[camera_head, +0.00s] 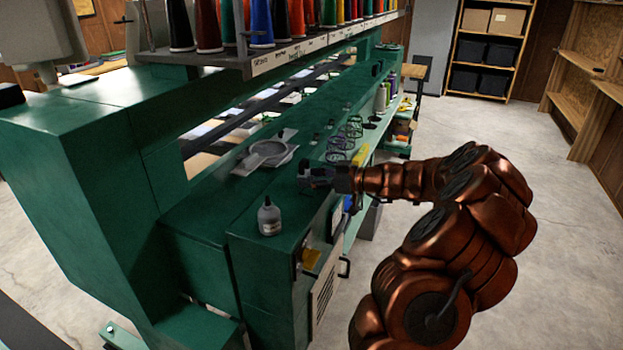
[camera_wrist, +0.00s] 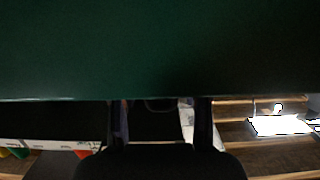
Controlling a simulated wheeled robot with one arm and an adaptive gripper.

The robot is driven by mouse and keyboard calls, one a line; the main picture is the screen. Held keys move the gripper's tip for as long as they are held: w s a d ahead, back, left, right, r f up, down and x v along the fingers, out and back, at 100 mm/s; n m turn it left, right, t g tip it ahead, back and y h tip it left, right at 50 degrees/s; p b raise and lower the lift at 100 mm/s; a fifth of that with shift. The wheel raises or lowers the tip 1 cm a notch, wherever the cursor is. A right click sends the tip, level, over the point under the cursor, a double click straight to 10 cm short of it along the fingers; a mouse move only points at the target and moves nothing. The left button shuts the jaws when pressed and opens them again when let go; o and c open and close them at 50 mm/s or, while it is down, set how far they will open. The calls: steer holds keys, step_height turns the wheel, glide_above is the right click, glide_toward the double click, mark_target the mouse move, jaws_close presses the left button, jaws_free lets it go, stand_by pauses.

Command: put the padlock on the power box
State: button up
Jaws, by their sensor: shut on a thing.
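My gripper (camera_head: 318,178) reaches in from the right over the top of the green machine, close to its upper surface. In the wrist view the two dark fingers (camera_wrist: 161,125) stand apart with a small dark thing (camera_wrist: 158,105) between them. It shows a faint curved outline and appears to be the padlock, but is mostly hidden. The power box seems to be the green box (camera_head: 262,255) at the machine's near end, with a vented side and black handles. I cannot tell whether the held thing touches the green surface (camera_wrist: 160,50).
A small grey-white bottle (camera_head: 268,216) stands on the near box top. A grey dish-like object (camera_head: 267,154) lies farther back, and dark wire rings (camera_head: 340,145) stand beyond my gripper. A rack of thread cones (camera_head: 270,22) overhangs the machine. The floor (camera_head: 560,200) at right is clear.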

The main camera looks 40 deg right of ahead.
steer(key=o, duration=1.3)
steer(key=shift+r+p, duration=0.25)
steer(key=shift+p, duration=0.15)
steer(key=shift+s+d+f, duration=0.1)
steer(key=shift+s+d, duration=0.1)
steer(key=shift+s, duration=0.05)
steer(key=b+v, duration=0.3)
steer(key=v, duration=0.8)
steer(key=shift+s+b, duration=0.25)
steer(key=shift+b, duration=0.05)
